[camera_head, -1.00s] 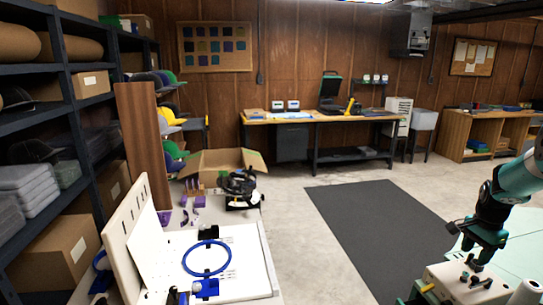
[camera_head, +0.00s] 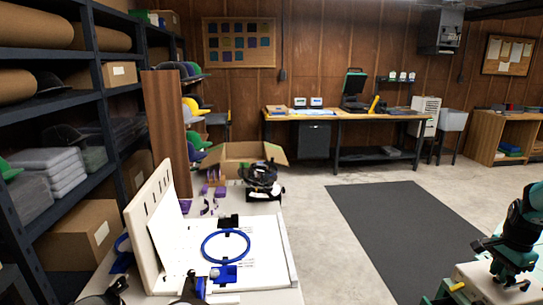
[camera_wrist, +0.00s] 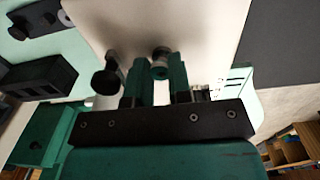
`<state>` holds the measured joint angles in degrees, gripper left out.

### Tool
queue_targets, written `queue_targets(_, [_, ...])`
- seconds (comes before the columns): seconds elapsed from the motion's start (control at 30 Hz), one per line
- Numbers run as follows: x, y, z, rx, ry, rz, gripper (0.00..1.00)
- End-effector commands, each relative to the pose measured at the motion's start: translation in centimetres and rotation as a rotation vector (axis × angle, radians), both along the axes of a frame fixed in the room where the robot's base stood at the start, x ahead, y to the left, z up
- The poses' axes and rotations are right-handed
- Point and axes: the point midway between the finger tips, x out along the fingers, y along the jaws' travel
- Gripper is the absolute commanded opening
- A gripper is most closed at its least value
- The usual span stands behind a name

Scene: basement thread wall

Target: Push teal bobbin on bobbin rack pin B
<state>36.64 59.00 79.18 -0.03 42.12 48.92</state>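In the head view my gripper (camera_head: 508,268) is at the right edge, low over a pale block (camera_head: 485,292) with dark knobs. In the wrist view my gripper's two teal fingers (camera_wrist: 158,85) stand a little apart at the edge of a pale surface (camera_wrist: 205,30). A small round piece with a grey top and a teal part, possibly the teal bobbin (camera_wrist: 160,68), shows between the fingertips. I cannot tell whether the fingers touch it. A black knob-shaped piece (camera_wrist: 106,80) is just left of the fingers. I cannot make out pin B or its label.
A white board with a blue hoop (camera_head: 226,246) lies on the left bench, with an upright slotted panel (camera_head: 152,230) beside it. A dark floor mat (camera_head: 405,235) lies between. In the wrist view a black slotted block (camera_wrist: 38,78) is at the left.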

Motion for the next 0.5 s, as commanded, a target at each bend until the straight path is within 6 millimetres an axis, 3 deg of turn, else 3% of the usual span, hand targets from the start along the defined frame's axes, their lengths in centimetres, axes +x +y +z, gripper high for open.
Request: queue_targets(0.5, [0.08, -0.09, 0.84, -0.004, -0.002, -0.002, 0.00])
